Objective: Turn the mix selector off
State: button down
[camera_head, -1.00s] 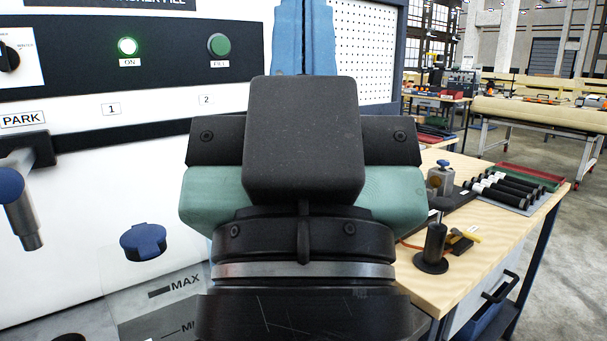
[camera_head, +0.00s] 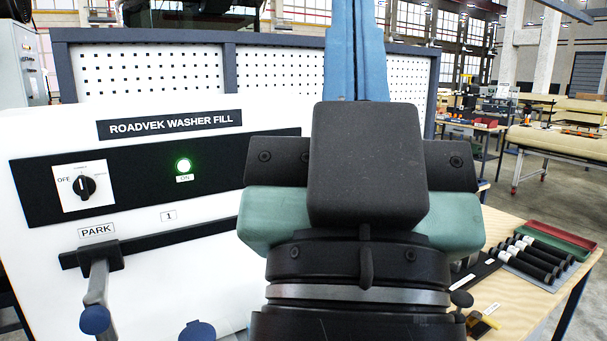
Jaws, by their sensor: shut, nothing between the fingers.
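The mix selector (camera_head: 84,187) is a black knob on a white square plate at the left of the washer fill panel (camera_head: 40,190). OFF is printed left of the knob; small labels above and to its right are hard to read. The knob's white mark appears to point roughly upward, not at OFF. My gripper (camera_head: 357,50) shows two blue fingers close together, pointing up and away above the panel's right part. It is shut and empty, well to the right of the knob and apart from it. My wrist hides the panel's right end.
A lit green ON lamp (camera_head: 183,166) sits right of the selector. Below, a grey lever (camera_head: 95,290) with a blue end hangs at PARK beside a black slot. A blue cap (camera_head: 197,331) is lower. A wooden bench (camera_head: 520,310) with black-handled tools stands right. Space before the selector looks clear.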

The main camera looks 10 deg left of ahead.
aim_at(85, 187)
jog(key=i+j+u, duration=0.15)
jog(key=i+u, duration=0.5)
jog(key=k+j, duration=0.05)
